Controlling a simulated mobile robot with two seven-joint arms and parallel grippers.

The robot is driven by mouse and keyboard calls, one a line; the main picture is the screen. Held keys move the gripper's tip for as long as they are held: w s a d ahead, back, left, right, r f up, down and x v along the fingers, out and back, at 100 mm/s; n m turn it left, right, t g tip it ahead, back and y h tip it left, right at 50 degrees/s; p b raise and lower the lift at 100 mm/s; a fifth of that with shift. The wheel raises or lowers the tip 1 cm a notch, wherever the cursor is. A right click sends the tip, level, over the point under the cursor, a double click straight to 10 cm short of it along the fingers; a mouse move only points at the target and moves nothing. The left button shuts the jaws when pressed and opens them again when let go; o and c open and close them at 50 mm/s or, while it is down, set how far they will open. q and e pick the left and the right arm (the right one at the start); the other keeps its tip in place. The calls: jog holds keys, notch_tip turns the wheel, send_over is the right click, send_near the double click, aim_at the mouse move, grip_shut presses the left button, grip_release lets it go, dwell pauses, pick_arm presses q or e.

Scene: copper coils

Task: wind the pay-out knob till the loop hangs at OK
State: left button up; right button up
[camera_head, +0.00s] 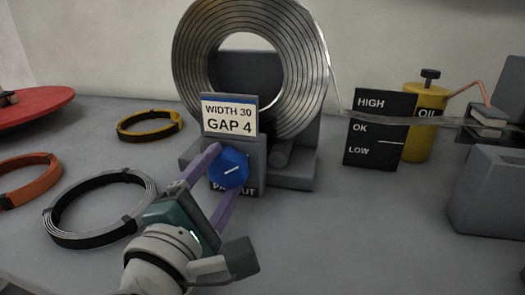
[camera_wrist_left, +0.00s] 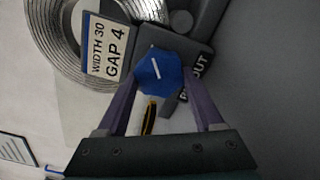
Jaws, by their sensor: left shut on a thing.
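The blue pay-out knob (camera_head: 232,170) with a white pointer line sits on the front of the grey decoiler, below a card reading WIDTH 30, GAP 4. My left gripper (camera_head: 226,166) has its purple fingers on both sides of the knob and is shut on it; the wrist view shows the knob (camera_wrist_left: 158,77) between the fingers. The metal strip (camera_head: 337,85) drops from the big coil (camera_head: 194,75) and runs right across the dark gauge board (camera_head: 375,160). There it passes between HIGH and OK, with little sag. My right gripper is not in view.
A yellow oil can (camera_head: 425,140) stands behind the board. The strip enters grey rollers (camera_head: 488,118) at the right, above a grey block (camera_head: 490,190). Several banded rings, among them a yellow one (camera_head: 150,125) and a black one (camera_head: 75,240), lie at the left.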

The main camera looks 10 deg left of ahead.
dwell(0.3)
pick_arm(q)
jog(key=o, duration=1.4)
jog(key=s, duration=1)
jog(key=shift+a, duration=0.15)
